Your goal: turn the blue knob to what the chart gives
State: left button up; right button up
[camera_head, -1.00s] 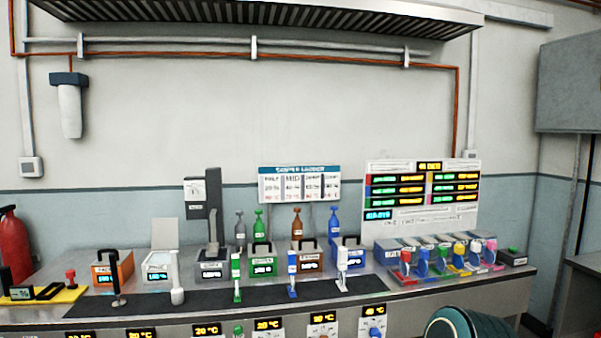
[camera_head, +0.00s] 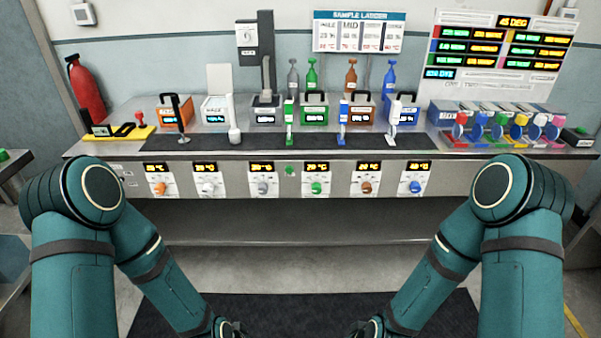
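The blue knob (camera_head: 415,187) is on the far right control panel of the bench's front face, under a small lit orange display too small to read surely. The sample ladder chart (camera_head: 359,32) hangs on the back wall above the bottles, with several columns of small text. A lit board (camera_head: 497,50) with green and orange readouts stands to its right. My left gripper (camera_head: 230,328) and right gripper (camera_head: 370,329) are low at the bottom edge, in front of the bench and far below the knob. Both are dark, small and partly cut off, so their fingers cannot be made out.
Other knobs, orange (camera_head: 159,188), white, grey, green (camera_head: 316,188) and brown (camera_head: 366,187), sit in the same row. Bins, bottles and upright tools crowd the bench top (camera_head: 255,142). The floor (camera_head: 300,270) before the bench is clear.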

aim_at(414, 187)
jog(key=z, duration=1.3)
jog(key=i+z, duration=0.2)
jog(key=i, duration=0.4)
jog(key=i+j+z, duration=0.15)
jog(key=i, duration=0.5)
